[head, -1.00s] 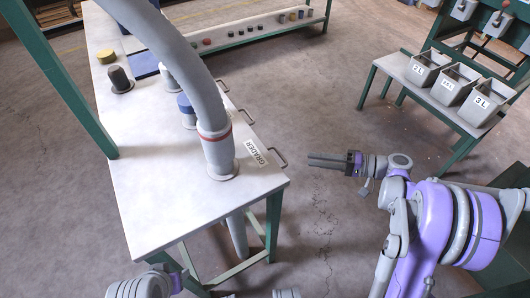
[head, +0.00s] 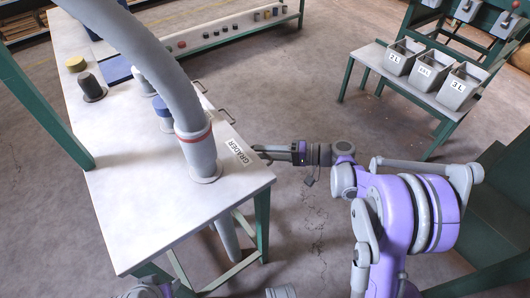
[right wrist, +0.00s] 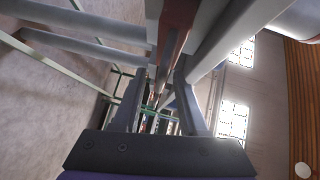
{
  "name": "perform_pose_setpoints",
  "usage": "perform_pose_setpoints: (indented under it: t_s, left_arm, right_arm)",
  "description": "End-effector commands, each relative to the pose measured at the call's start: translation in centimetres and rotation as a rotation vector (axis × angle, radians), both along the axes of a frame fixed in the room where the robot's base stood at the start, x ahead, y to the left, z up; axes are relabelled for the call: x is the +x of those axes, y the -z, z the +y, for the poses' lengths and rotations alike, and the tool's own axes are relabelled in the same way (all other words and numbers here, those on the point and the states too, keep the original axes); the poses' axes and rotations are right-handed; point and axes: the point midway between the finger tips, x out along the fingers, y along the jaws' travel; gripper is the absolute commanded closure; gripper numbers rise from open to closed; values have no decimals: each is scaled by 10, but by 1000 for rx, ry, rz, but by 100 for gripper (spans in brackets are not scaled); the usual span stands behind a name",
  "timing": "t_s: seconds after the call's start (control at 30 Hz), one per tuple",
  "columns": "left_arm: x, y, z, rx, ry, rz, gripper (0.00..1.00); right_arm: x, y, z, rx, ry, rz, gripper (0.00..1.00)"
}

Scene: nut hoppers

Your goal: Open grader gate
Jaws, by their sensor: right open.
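The white table (head: 130,225) carries a grey pipe (head: 197,155) with a red band, standing in a round collar beside the GRADER label (head: 237,152). The grader's gate handle is at the table's right edge by this label, mostly hidden behind my right gripper (head: 264,152). The right gripper is open, its fingers pointing left at the edge. In the right wrist view, the open fingers (right wrist: 160,90) flank a narrow dark and reddish bar (right wrist: 176,40); I cannot tell whether they touch it. My left gripper is not in view.
Two more handles (head: 227,116) stick out farther along the same edge. A blue cylinder (head: 162,112), a dark cylinder (head: 91,87) and a yellow disc (head: 75,64) stand on the table. Labelled grey bins (head: 462,86) stand on a bench at right. The floor between is clear.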

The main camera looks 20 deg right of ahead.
Motion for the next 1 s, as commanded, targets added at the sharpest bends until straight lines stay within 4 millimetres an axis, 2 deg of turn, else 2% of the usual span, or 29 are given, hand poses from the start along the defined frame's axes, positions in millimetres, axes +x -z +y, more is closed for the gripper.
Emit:
perform_pose_setpoints:
  t_s: [0.2, 0.27, 0.43, 0.47, 1.0]
  left_arm:
    - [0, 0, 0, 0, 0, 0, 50]
    - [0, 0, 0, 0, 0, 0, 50]
    - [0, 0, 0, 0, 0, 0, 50]
    - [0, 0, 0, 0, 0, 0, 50]
    - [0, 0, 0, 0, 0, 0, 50]
  right_arm:
    - [0, 0, 0, 0, 0, 0, 58]
    - [0, 0, 0, 0, 0, 0, 67]
    - [0, 0, 0, 0, 0, 0, 97]
    - [0, 0, 0, 0, 0, 0, 100]
    - [0, 0, 0, 0, 0, 0, 100]
